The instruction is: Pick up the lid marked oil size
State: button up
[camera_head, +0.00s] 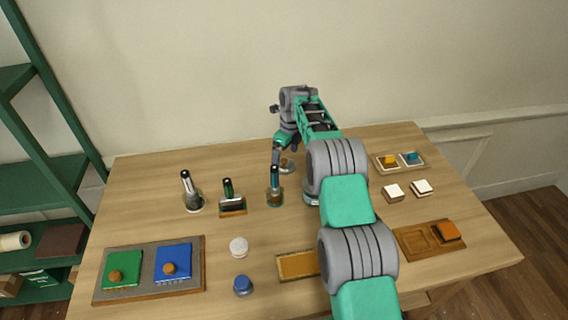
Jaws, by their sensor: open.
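Two square lids with round wooden knobs, one green (123,269) and one blue (173,264), lie side by side on a grey, wood-edged board (149,249) at the table's front left. Small marks show along their front edges, too small to read, so I cannot tell which, if either, is marked oil size. My gripper (284,158) is open at the back middle of the table, far behind and to the right of both lids. It is just above a small round grey-brown thing (287,168), and I cannot tell whether they touch.
Three brush-like upright tools (192,193) stand mid-table. A white round piece (238,247) and a blue-topped one (242,284) lie right of the board. A tan tray (298,265) is partly behind my arm. White blocks (393,193) and a wooden tray (419,241) are at right.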

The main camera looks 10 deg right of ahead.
aim_at(284, 163)
notch_tip(284, 163, down, 3)
jog(key=shift+w+a+r, duration=0.1)
jog(key=shift+w+a, duration=0.05)
jog(key=c, duration=1.4)
